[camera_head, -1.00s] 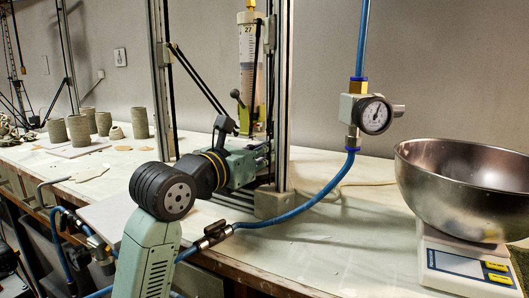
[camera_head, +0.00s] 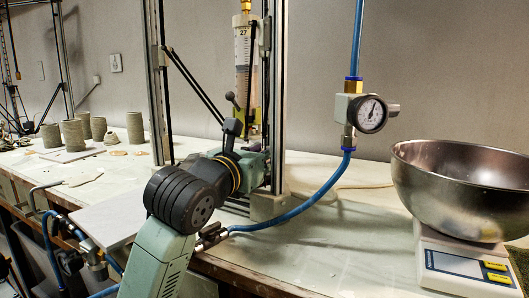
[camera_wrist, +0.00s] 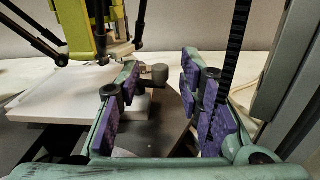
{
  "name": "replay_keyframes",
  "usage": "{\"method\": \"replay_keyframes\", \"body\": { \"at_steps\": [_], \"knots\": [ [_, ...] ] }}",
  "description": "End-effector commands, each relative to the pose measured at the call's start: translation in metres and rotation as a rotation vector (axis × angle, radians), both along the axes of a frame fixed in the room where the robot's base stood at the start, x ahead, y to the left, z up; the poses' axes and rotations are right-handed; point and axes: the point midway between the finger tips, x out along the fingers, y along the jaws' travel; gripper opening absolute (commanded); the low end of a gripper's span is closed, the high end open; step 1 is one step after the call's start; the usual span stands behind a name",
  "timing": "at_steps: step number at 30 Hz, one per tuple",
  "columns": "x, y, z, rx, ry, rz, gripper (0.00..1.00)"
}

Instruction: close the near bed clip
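My gripper (camera_wrist: 160,92) is open in the wrist view, its purple-padded fingers apart with no object held between the pads. A small grey cylindrical knob (camera_wrist: 160,72) shows beyond the gap between the fingertips; it may be part of the near bed clip, but I cannot tell whether it is open or closed. A pale bed plate (camera_wrist: 45,105) lies to the left, partly behind the left finger. In the head view my gripper (camera_head: 256,160) is at the printer frame, largely hidden by my wrist. The clip cannot be made out there.
Upright metal posts (camera_head: 277,80) and a clay syringe (camera_head: 247,75) stand around my gripper. A blue hose (camera_head: 320,200) with a pressure gauge (camera_head: 371,113) runs to the right. A steel bowl (camera_head: 455,190) sits on a scale (camera_head: 460,265). Clay cups (camera_head: 135,127) stand at left.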

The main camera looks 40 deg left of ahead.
Motion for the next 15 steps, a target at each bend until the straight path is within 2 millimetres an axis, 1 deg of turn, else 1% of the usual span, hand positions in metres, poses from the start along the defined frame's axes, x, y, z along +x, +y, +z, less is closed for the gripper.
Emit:
{"method": "replay_keyframes", "body": {
  "at_steps": [5, 8, 11, 14, 15],
  "knots": [
    [0.0, 0.0, 0.0, 0.0, 0.0, 0.0, 0.34],
    [-0.004, -0.001, 0.0, 0.0, -0.001, 0.0, 0.34],
    [-0.015, -0.002, 0.0, 0.0, -0.002, 0.003, 0.34],
    [-0.033, -0.007, 0.0, 0.001, -0.002, 0.003, 0.34],
    [-0.042, -0.009, 0.001, 0.001, -0.003, 0.004, 0.34]
  ]
}}
